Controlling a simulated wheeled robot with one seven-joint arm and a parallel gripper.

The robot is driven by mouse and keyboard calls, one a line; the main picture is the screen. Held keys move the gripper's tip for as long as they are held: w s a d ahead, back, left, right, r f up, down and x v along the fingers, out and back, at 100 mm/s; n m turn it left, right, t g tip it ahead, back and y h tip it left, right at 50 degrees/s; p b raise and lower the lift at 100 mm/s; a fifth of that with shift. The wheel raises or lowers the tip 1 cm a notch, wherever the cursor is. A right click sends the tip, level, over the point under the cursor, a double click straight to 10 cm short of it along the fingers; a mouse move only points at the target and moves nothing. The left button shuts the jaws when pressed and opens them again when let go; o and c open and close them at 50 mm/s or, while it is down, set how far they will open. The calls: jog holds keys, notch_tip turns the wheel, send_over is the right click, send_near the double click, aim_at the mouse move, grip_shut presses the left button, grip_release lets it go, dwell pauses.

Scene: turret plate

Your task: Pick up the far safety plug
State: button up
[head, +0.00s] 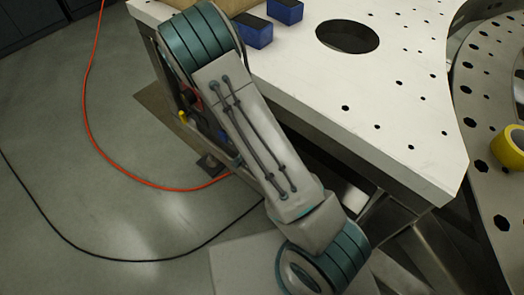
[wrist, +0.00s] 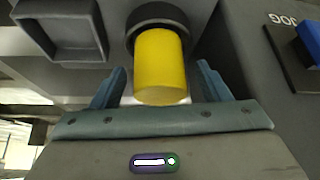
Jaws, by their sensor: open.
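In the wrist view a yellow cylinder (wrist: 160,66), which looks like a safety plug, sticks out of a dark round collar (wrist: 158,16) on a grey surface. My gripper (wrist: 162,84) is open, with one teal finger on each side of the yellow cylinder. Gaps show between the fingers and the cylinder, so I see no grip on it. I cannot tell from these views whether this is the far plug.
A square grey socket (wrist: 70,32) stands left of the cylinder, and a blue block (wrist: 310,40) on a dark base is at the right. In the head view a white table (head: 400,70) has a large hole, blue blocks (head: 285,11) and a yellow roll (head: 511,147) nearby. An orange cable (head: 88,110) lies on the floor.

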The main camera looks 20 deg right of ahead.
jog(key=shift+w+d+f, duration=0.2)
jog(key=shift+w+f, duration=0.05)
jog(key=shift+f, duration=0.3)
jog(key=c, duration=1.2)
jog(key=shift+o, duration=0.3)
jog(key=shift+r, duration=0.2)
